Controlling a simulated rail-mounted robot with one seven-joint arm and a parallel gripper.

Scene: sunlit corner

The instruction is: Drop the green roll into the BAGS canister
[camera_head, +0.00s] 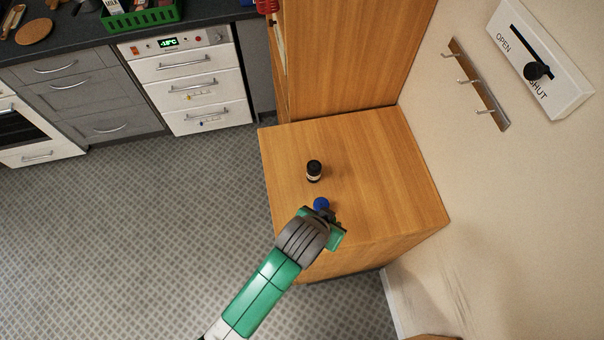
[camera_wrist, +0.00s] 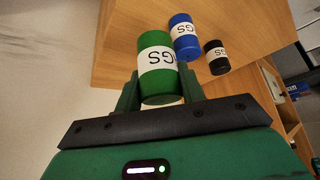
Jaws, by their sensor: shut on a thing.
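The green roll (camera_wrist: 158,85), a cylinder with a white label whose letters end in "GS", is between the two fingers of my gripper (camera_wrist: 160,92) in the wrist view. My gripper is shut on it. In the head view my gripper (camera_head: 326,222) is over the near part of the wooden cabinet top, and I cannot make out the green roll there. A blue roll (camera_wrist: 182,30) with a similar label stands just beyond, also in the head view (camera_head: 321,203). No canister marked BAGS can be made out in either view.
A black roll (camera_head: 314,171) with a pale label stands on the wooden cabinet top (camera_head: 385,160), beyond the blue one; the right side there is clear. A tall wooden cabinet (camera_head: 345,50) rises behind. Wall hooks (camera_head: 477,82) and an OPEN/SHUT lever panel (camera_head: 540,60) are at right.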

